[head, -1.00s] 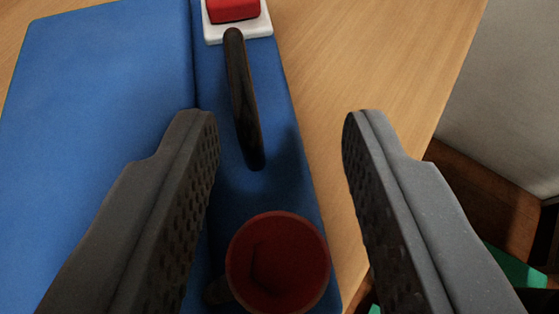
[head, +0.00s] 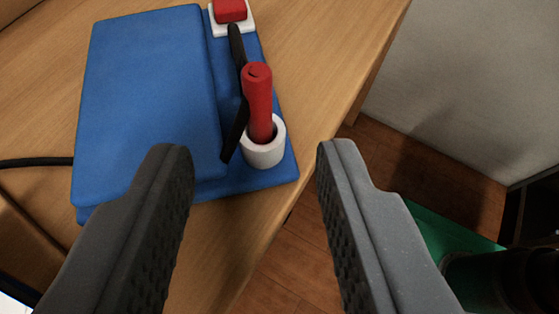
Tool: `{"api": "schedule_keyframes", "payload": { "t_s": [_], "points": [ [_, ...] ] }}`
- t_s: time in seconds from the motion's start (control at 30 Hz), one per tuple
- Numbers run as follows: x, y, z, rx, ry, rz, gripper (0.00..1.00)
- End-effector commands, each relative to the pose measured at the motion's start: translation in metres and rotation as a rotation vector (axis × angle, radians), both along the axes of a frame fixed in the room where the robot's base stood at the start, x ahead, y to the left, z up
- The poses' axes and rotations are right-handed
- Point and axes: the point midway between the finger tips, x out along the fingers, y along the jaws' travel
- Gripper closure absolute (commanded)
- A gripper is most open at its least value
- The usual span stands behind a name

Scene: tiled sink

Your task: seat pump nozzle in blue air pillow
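A flat blue block (head: 150,100), the only blue cushion-like thing in view, lies on the wooden table. A red cylinder (head: 257,100) with a rounded top stands in a white ring (head: 264,155) at the block's near right corner. Its lower end is inside the ring; how deep it sits is hidden. I take the red cylinder for the nozzle, though I cannot be sure. A black strip (head: 234,130) runs beside it. My gripper (head: 256,155) is open and empty. Its fingers are apart on either side of the picture, with the cylinder framed between them and nothing touched.
A red block on a white base (head: 231,15) sits at the far end of the blue block. A black cable (head: 35,162) meets its left side. The table's edge (head: 335,130) runs close on the right, with a lower floor and a green surface (head: 455,235) beyond.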

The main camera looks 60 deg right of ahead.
Motion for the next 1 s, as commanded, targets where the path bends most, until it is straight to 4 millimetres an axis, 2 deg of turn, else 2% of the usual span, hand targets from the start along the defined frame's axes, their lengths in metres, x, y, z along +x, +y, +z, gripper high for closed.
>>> {"api": "schedule_keyframes", "payload": {
  "t_s": [0.33,0.47,0.57,0.7,0.87,1.0],
  "points": [
    [0.0,0.0,0.004,0.004,0.004,0.002,0.64],
    [0.009,-0.015,0.022,0.036,0.041,0.026,0.64],
    [0.02,-0.038,0.051,0.081,0.091,0.078,0.64],
    [0.033,-0.073,0.103,0.153,0.145,0.205,0.64],
    [0.036,-0.113,0.163,0.203,0.154,0.381,0.64],
    [0.031,-0.146,0.219,0.207,0.117,0.549,0.64]
  ]
}}
